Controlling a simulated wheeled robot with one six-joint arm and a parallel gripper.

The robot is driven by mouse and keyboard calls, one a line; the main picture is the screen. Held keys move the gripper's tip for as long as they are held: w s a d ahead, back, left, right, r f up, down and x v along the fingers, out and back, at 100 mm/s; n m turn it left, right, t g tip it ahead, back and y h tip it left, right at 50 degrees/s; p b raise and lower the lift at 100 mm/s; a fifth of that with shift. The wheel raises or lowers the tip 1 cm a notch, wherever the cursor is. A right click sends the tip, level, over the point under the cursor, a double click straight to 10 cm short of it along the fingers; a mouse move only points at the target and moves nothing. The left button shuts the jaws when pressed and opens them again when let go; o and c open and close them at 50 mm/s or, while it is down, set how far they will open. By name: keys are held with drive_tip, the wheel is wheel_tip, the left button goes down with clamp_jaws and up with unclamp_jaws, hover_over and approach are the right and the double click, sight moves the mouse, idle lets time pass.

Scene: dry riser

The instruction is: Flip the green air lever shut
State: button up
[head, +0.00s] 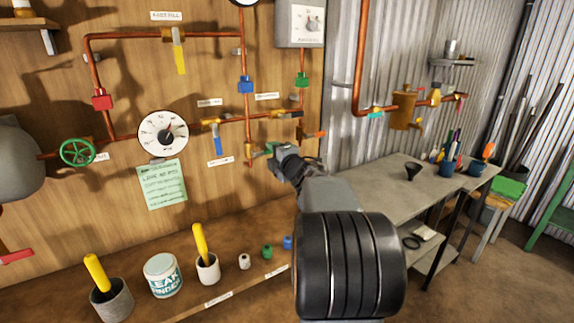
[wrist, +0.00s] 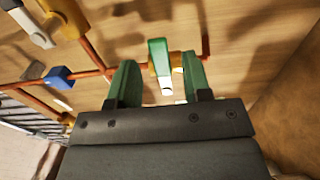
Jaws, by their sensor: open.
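The green lever (wrist: 157,52) shows in the wrist view as a flat green bar with a pale tip, on a brass valve body in a copper pipe. It lies across the pipe there. My gripper (wrist: 159,66) has dark green fingers, open, one on each side of the lever. I see gaps between the lever and both fingers; I cannot tell how deep it sits between them. In the head view my gripper (head: 271,150) is at the lower pipe on the wooden wall, beside a brass fitting (head: 253,157). It mostly hides the lever there.
A blue-handled lever (head: 218,143) hangs to the left, with a round gauge (head: 163,132) and a green wheel valve (head: 77,152) further left. A shelf (head: 228,283) with pots runs below. A grey workbench (head: 375,182) stands right.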

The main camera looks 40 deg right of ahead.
drive_tip(key=s+a, duration=0.1)
drive_tip(key=s, duration=0.8)
drive_tip(key=shift+s+a, duration=0.15)
